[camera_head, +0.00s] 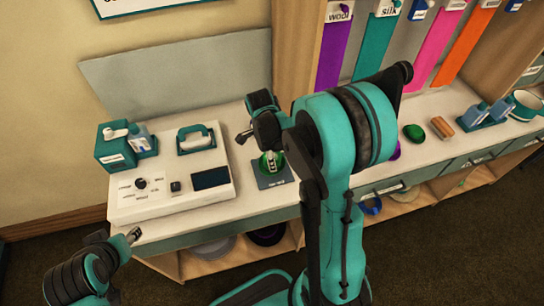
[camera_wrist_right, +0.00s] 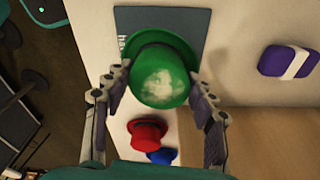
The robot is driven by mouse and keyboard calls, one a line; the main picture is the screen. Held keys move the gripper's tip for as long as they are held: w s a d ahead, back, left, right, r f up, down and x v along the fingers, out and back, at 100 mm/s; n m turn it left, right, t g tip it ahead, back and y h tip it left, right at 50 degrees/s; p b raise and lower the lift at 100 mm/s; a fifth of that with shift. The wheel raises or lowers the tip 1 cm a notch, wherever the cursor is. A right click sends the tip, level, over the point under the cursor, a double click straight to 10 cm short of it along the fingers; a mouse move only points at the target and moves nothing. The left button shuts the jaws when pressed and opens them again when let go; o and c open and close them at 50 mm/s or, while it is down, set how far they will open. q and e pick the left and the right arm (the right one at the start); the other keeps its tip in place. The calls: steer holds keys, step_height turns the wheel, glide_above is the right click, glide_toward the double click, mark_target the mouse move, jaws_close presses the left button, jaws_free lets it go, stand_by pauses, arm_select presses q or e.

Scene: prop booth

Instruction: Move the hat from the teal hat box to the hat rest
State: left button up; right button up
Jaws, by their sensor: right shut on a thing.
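A green hat (camera_wrist_right: 158,80) with a whitish patch on its crown sits between the fingers of my right gripper (camera_wrist_right: 158,86) in the wrist view; the gripper is shut on it. The pad (camera_wrist_right: 190,22) also shows beyond the hat in the wrist view. I cannot tell whether hat and pad touch. My left gripper (camera_head: 134,236) is at the counter's front left, empty as far as I see; its jaws are unclear. I cannot clearly identify the teal hat box.
A red hat (camera_wrist_right: 148,133), a blue hat (camera_wrist_right: 161,156) and a purple block with a white band (camera_wrist_right: 288,61) are near my right gripper. My right arm hides the counter's middle.

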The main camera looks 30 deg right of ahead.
steer(key=shift+f, duration=0.15)
steer(key=shift+f+b, duration=0.75)
steer(key=shift+f, duration=0.15)
stand_by(0.4)
steer(key=shift+f+b, duration=0.5)
steer(key=shift+b, duration=0.05)
steer(key=o, duration=1)
steer(key=shift+c, duration=0.2)
